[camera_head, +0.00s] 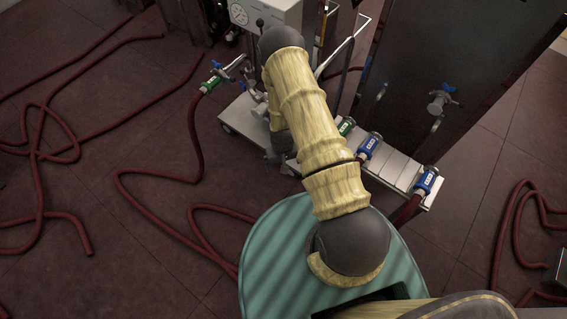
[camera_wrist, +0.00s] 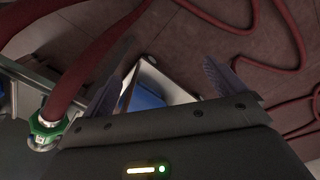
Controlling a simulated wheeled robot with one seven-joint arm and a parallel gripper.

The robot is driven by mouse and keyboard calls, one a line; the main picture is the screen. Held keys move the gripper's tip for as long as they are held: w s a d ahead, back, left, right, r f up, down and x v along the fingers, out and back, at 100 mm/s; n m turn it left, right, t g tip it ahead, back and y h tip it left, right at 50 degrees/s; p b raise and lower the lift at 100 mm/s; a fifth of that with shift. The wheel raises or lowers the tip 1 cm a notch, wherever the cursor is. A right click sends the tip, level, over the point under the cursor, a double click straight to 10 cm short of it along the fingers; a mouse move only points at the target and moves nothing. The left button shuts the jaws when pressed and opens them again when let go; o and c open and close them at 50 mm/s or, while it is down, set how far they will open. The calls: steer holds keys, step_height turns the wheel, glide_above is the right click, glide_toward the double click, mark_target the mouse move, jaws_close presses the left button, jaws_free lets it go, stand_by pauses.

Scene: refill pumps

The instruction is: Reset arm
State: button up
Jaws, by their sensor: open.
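My gripper (camera_wrist: 160,88) shows in the wrist view with its two fingers spread apart. I see nothing held between them. A pale panel with a blue patch (camera_wrist: 150,90) lies beyond the gap. In the head view my arm reaches away over the pump cart and hides part of it. My gripper cannot be made out there. A red hose with a green coupling (camera_wrist: 47,128) runs close to the left finger in the wrist view. I cannot tell whether they touch.
The grey cart shelf (camera_head: 402,178) carries blue couplings (camera_head: 425,182) and a green one (camera_head: 346,126). Another green coupling (camera_head: 211,84) is at the cart's left. A dark cabinet with a valve (camera_head: 441,101) stands right. Red hoses (camera_head: 38,190) lie across the floor.

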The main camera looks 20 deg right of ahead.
stand_by(0.5)
step_height(320, 180, up, 25)
steer(key=w+t, duration=0.1)
steer(key=s+r+t, duration=0.1)
steer(key=s+r, duration=1)
steer(key=r, duration=0.5)
steer(key=shift+s+t, duration=0.25)
steer(key=shift+t, duration=0.05)
steer(key=shift+c, duration=0.5)
